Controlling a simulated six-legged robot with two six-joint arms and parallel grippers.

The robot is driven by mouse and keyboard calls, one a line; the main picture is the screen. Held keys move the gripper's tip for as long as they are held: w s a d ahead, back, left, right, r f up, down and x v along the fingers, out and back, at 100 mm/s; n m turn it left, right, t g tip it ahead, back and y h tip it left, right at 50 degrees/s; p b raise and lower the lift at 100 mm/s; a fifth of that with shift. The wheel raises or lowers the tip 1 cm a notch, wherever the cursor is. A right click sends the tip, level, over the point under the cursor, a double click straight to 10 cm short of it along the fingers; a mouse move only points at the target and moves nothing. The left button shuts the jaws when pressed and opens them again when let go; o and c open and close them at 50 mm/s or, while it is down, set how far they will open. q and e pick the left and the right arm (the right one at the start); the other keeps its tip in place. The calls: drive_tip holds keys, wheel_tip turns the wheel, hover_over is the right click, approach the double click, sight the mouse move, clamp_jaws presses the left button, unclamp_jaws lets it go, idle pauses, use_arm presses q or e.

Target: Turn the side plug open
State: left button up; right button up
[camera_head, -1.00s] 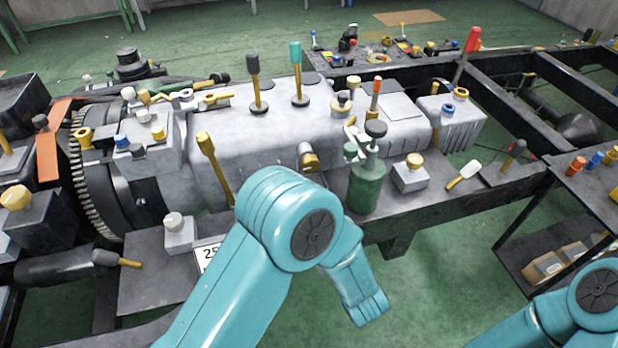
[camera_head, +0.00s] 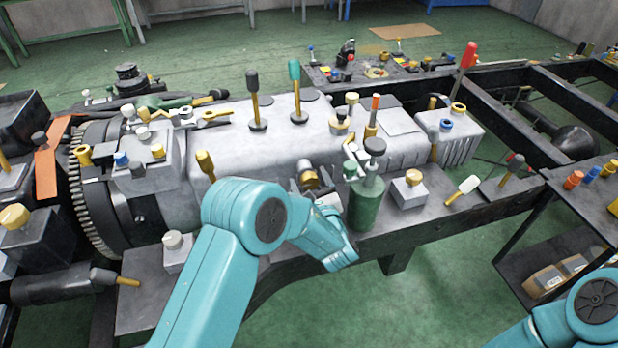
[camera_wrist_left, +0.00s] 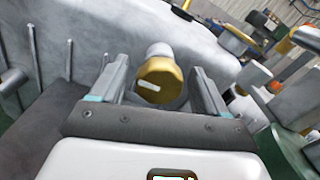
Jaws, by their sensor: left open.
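The side plug (camera_head: 309,177) is a gold cap on the side of the grey gearbox housing (camera_head: 285,148). In the left wrist view the plug (camera_wrist_left: 160,80) faces the camera, with a white mark on its face. My left gripper (camera_wrist_left: 158,72) is open, with one finger on each side of the plug in the picture and a gap showing at both sides. Whether the fingertips reach around it I cannot tell. In the head view my left gripper (camera_head: 322,196) is just below the plug, mostly hidden by my forearm. My right gripper is outside the views.
A green bottle-like can (camera_head: 366,203) stands close to the right of the plug. A grey block with a gold knob (camera_head: 410,188) is further right on the bench. A yellow-handled lever (camera_head: 206,166) is to the left. Open green floor (camera_head: 430,290) lies in front.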

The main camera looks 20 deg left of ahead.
use_arm(q)
drive_tip(key=shift+w+a, duration=0.25)
drive_tip(key=shift+w, duration=0.05)
drive_tip(key=c, duration=1)
